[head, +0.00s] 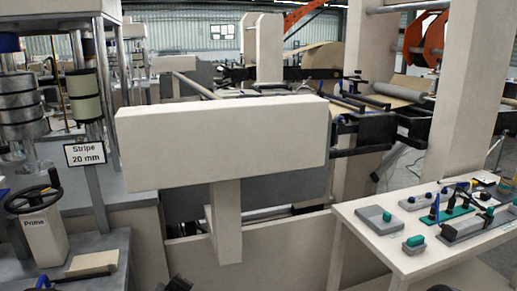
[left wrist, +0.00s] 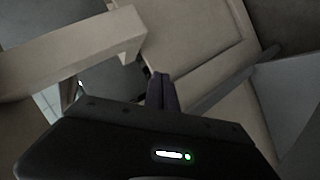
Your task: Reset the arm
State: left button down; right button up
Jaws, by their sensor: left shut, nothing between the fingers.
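My left gripper (left wrist: 161,88) shows in the left wrist view, with its dark fingers together and nothing between them. It points towards pale beige machine panels (left wrist: 200,60), and I cannot tell how far off they are. The dark wrist housing with a white light and a green light fills the bottom of that view. In the head view neither gripper can be made out. A small dark part at the bottom edge, left of centre, may be mine. My right gripper is not seen.
A large beige beam on a post (head: 225,145) stands in the middle of the head view. A white table (head: 375,250) with grey trays and small parts is at right. A handwheel (head: 33,199) and a "Stripe 20 mm" sign (head: 85,153) are at left. Rollers (head: 400,92) are behind.

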pick_arm(q)
jog(key=s+d+f+m+g+h+p, duration=0.1)
jog(key=s+d+f+m+g, duration=0.1)
jog(key=s+d+f+m, duration=0.3)
jog(key=s+d+f+m+g+h+p, duration=0.1)
jog(key=s+f+g, duration=0.15)
jog(key=f, duration=0.45)
jog(key=s+d+f+m+g+p, duration=0.1)
jog(key=s+f, duration=0.3)
jog(key=s, duration=0.4)
jog(key=s+d+f+m+g+h+p, duration=0.1)
jog(key=s+d+f+g, duration=0.2)
jog(key=s+f, duration=0.2)
jog(key=s+d+f+m+g+h+p, duration=0.1)
jog(key=s+d+f+g, duration=0.2)
jog(key=s, duration=0.8)
jog(key=shift+s+f+m+p, duration=0.3)
jog(key=shift+s+f+p, duration=0.1)
jog(key=shift+f, duration=0.3)
jog(key=shift+d, duration=0.1)
